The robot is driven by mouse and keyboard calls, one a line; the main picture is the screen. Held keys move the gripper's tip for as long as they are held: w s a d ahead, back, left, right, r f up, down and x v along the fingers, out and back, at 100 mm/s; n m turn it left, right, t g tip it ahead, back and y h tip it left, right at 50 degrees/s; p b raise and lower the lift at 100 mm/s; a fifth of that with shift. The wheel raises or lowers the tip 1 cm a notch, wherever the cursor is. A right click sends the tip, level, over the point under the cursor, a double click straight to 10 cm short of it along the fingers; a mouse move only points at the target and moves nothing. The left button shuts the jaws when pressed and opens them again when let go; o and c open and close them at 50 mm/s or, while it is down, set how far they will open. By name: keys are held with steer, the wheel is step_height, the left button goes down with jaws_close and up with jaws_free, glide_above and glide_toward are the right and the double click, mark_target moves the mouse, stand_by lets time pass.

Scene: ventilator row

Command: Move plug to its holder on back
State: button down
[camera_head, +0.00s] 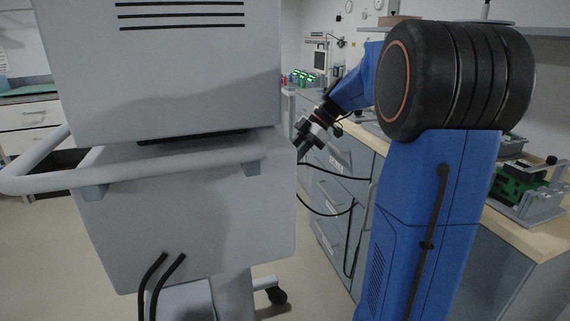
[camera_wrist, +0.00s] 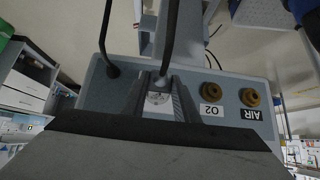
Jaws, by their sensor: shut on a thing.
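My gripper (camera_wrist: 161,103) is shut on the plug (camera_wrist: 160,84), a small grey piece between the two dark fingers. A thick black cable runs from the plug to the top of the wrist view. Both are close to the grey back panel (camera_wrist: 100,97) of the ventilator; I cannot tell whether the plug touches it. A pale face with small dark marks shows between the fingers. In the head view my gripper (camera_head: 309,140) is at the right edge of the ventilator (camera_head: 180,90), and its tips and the plug are hidden. I cannot make out the holder.
Two brass fittings, labelled O2 (camera_wrist: 211,90) and AIR (camera_wrist: 249,97), stick out right of the gripper. Another black cable (camera_wrist: 106,40) enters the panel to the left. A handle rail (camera_head: 150,168) juts from the ventilator. Drawers (camera_head: 335,195) stand close behind the arm, with hanging cables between.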

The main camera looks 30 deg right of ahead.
steer(key=c, duration=1.3)
jaws_free()
steer(key=shift+a, duration=0.1)
steer(key=shift+r, duration=0.1)
steer(key=v, duration=1.7)
steer(key=shift+d, duration=0.25)
steer(key=shift+s, duration=0.15)
